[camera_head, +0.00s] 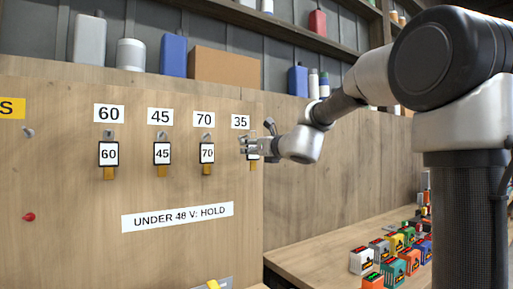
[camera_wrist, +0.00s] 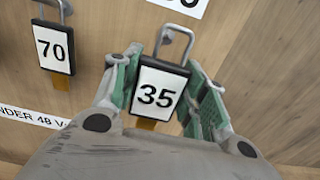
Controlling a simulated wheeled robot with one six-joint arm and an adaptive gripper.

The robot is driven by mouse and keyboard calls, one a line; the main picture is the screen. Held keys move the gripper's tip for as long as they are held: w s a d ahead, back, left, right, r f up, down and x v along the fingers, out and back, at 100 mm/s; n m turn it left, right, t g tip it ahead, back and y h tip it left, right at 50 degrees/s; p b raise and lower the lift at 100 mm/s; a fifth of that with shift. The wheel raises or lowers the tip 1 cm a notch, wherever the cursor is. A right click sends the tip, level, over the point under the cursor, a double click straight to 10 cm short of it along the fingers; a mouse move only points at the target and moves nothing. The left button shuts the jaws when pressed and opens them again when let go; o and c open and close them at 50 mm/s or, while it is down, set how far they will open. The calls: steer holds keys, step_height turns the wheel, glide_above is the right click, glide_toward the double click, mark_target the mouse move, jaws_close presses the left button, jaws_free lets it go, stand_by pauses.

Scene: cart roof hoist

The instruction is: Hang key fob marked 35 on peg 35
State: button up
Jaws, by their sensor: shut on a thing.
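The key fob marked 35 (camera_wrist: 157,95) is a black-framed white tag with a metal loop on top and a yellow end below. My gripper (camera_wrist: 160,88) is shut on it, one green-padded finger on each side. In the head view my gripper (camera_head: 254,147) is at the board below the label 35 (camera_head: 240,121), and mostly hides the fob. The fob hangs upright, slightly tilted in the wrist view. A grey peg end (camera_wrist: 167,37) shows at its loop. I cannot tell whether the loop is around the peg.
Fobs 60 (camera_head: 109,154), 45 (camera_head: 162,153) and 70 (camera_head: 207,153) hang on the wooden board to the left; fob 70 also shows close by in the wrist view (camera_wrist: 52,46). A bench (camera_head: 325,248) with several coloured battery-like blocks is at lower right.

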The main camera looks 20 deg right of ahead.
mark_target(240, 147)
steer(key=shift+x, duration=2.25)
steer(key=shift+w+a+f, duration=0.2)
steer(key=shift+w+f, duration=0.15)
steer(key=shift+w, duration=0.15)
steer(key=o, duration=1.2)
